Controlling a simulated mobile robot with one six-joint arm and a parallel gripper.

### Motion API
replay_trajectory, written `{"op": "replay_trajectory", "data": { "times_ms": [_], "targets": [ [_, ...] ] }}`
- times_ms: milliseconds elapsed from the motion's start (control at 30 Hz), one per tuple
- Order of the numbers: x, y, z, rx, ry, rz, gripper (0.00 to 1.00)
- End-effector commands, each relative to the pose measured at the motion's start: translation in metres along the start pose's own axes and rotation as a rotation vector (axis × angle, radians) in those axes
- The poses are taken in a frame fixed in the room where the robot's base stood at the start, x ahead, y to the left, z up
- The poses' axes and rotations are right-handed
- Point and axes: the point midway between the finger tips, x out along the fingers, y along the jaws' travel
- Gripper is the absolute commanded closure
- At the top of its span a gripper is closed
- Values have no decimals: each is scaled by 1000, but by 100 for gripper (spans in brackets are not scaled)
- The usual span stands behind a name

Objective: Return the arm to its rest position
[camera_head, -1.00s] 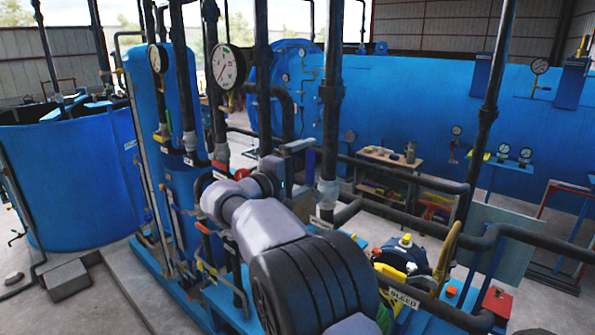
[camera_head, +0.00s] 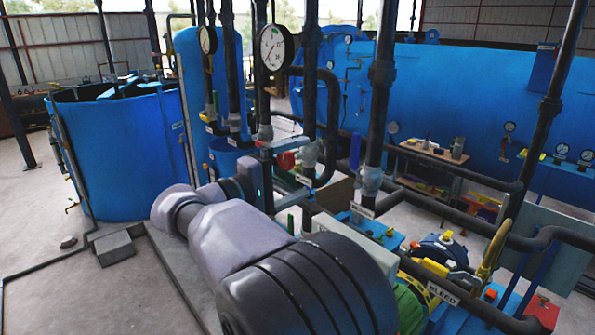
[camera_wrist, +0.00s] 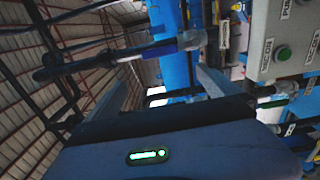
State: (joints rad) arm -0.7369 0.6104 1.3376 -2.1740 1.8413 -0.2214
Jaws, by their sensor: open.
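My arm reaches up from the bottom middle of the head view and bends at a grey wrist joint. My gripper (camera_head: 270,168) is at its end, a dark body with a small teal light, in front of the pipes. In the wrist view, my gripper (camera_wrist: 165,88) shows its dark blue body with a lit green strip along the bottom. Two fingers stand apart with nothing between them, so it is open and empty.
Black vertical pipes with a round gauge (camera_head: 276,47) stand close behind my gripper. A valve assembly labelled BLEED (camera_head: 443,293) is at the lower right. A grey control box (camera_wrist: 280,40) with a green button is close in the wrist view. Open floor (camera_head: 110,285) lies lower left.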

Motion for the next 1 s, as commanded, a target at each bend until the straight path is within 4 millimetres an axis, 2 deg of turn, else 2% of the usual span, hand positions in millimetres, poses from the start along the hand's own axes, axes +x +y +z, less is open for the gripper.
{"op": "replay_trajectory", "data": {
  "times_ms": [167,267,367,400,467,500,567,633,733,800,900,1000],
  "targets": [
    [2,-1,2,1,-3,-5,0],
    [17,-18,26,8,-36,-78,0],
    [41,-60,86,39,-108,-260,0],
    [47,-81,115,65,-139,-350,0],
    [49,-113,158,114,-184,-483,0],
    [46,-135,186,158,-213,-571,0],
    [35,-169,224,236,-253,-704,0],
    [14,-211,264,355,-297,-856,0],
    [-30,-271,310,581,-353,-1061,0],
    [-64,-310,330,773,-384,-1186,0],
    [-106,-355,342,1055,-415,-1314,0],
    [-129,-376,342,1255,-430,-1378,0]
  ]
}}
